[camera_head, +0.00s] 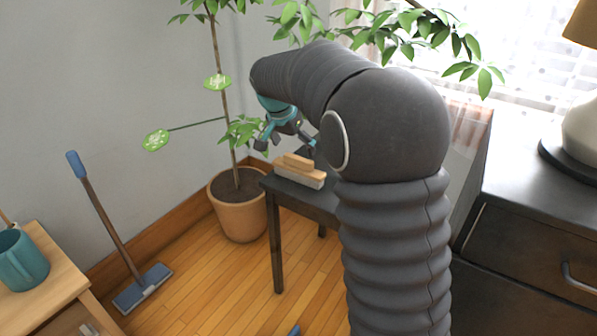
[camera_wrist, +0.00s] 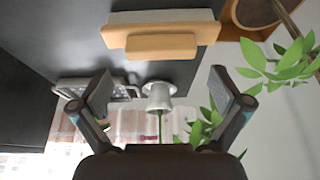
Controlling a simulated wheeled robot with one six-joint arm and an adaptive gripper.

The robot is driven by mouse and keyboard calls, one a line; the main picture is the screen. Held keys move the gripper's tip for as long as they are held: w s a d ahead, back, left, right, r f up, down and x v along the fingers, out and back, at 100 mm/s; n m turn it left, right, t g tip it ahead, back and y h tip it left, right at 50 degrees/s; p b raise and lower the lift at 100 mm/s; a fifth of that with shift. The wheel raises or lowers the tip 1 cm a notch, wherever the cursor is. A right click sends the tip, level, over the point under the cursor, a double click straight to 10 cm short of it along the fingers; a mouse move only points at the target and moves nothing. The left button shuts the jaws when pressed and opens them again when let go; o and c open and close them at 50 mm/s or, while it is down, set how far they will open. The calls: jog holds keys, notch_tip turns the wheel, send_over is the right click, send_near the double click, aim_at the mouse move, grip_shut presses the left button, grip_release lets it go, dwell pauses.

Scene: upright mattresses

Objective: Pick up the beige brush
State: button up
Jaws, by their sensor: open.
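The beige brush (camera_head: 299,168) lies on a small dark table (camera_head: 301,196), with a wooden back and handle on top and pale bristles below. In the wrist view the brush (camera_wrist: 160,41) is near the top, lying across the dark tabletop (camera_wrist: 75,40). My gripper (camera_head: 285,145) is just above and slightly left of the brush in the head view. In the wrist view my gripper (camera_wrist: 160,90) has its two fingers spread wide, with nothing between them touching; the brush is beyond the fingertips.
A potted plant (camera_head: 239,205) stands left of the table, its branches reaching near my arm. A metal cup-like object (camera_wrist: 159,95) and a grey tray-like object (camera_wrist: 95,88) show in the wrist view. A dark cabinet (camera_head: 530,220) is at right; a mop (camera_head: 142,287) leans at left.

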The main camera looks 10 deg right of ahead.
aim_at(299, 158)
jog(key=shift+x, duration=2.95)
jog(key=shift+w, duration=0.1)
jog(key=c, duration=0.9)
jog(key=shift+r, duration=0.1)
jog(key=shift+c, duration=0.2)
